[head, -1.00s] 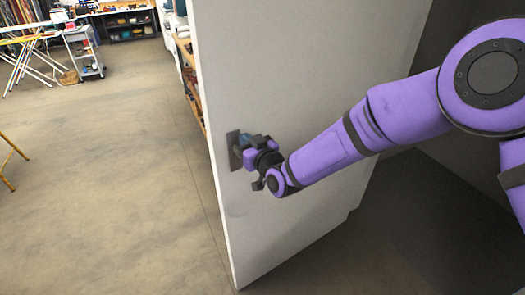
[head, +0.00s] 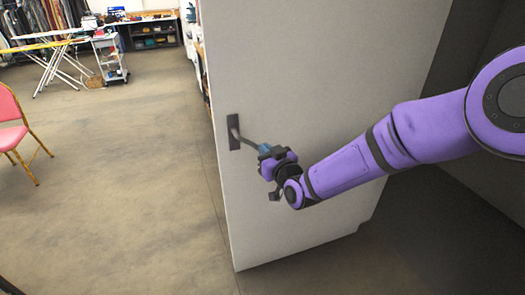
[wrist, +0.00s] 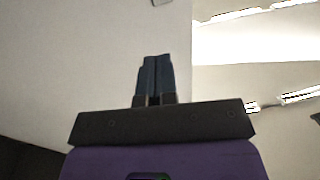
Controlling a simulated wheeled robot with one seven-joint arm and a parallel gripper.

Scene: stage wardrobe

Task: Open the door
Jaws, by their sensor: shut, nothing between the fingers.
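The pale grey door (head: 320,70) stands open at an angle to the doorway, with its free edge on the left. A dark handle plate (head: 233,132) sits near that edge, and a grey lever (head: 247,141) reaches right from it. My gripper (head: 264,150) is just right of the lever's end, in front of the door face. In the wrist view my gripper's blue fingers (wrist: 154,76) are closed together and empty. A small grey piece, perhaps the handle (wrist: 162,2), shows at the top edge, apart from the fingertips. Whether the gripper touches the lever in the head view is unclear.
Open floor (head: 120,180) lies left of the door. A pink chair (head: 12,125) stands at the left edge. An ironing board (head: 50,45) and a white trolley (head: 110,58) are farther back. A dark wall is on the right.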

